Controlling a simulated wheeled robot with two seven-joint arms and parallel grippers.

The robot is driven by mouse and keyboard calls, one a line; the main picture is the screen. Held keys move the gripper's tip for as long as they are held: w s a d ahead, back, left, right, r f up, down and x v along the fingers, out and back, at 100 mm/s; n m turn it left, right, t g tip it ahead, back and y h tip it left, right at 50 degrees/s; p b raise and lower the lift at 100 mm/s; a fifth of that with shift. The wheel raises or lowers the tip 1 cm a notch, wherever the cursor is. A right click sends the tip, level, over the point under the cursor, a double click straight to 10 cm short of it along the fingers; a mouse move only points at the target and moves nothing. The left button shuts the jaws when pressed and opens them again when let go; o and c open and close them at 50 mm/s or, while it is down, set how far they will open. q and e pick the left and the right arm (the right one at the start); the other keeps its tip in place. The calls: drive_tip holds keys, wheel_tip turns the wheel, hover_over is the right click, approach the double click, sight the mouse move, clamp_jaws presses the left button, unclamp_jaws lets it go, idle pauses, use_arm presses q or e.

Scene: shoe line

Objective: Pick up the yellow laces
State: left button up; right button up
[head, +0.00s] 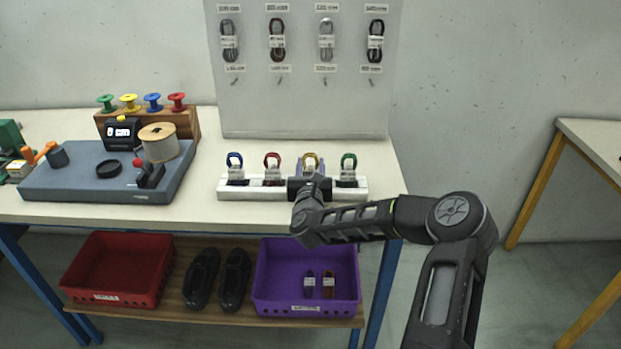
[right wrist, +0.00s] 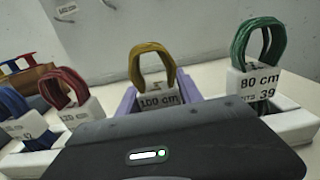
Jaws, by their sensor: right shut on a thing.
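The yellow laces (head: 310,160) are a looped bundle with a white label, standing in the white rack (head: 205,188) on the table. In the right wrist view the yellow loop (right wrist: 151,62) rises above its "100 cm" label, between the purple fingers of my right gripper (right wrist: 158,100). In the head view my right gripper (head: 311,174) is at the rack, shut on the yellow laces. Its body hides the lower part of the bundle and some of the rack. My left gripper is not in view.
Blue laces (head: 234,160) and red laces (head: 272,161) stand left of the yellow ones, green laces (head: 348,162) close on the right. A pegboard (head: 300,110) with hanging laces stands behind. A grey measuring device (head: 100,185) is at left; bins (head: 270,300) are below.

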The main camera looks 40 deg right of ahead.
drive_tip(key=c, duration=0.5)
wheel_tip(320, 180, up, 10)
idle(0.5)
idle(0.5)
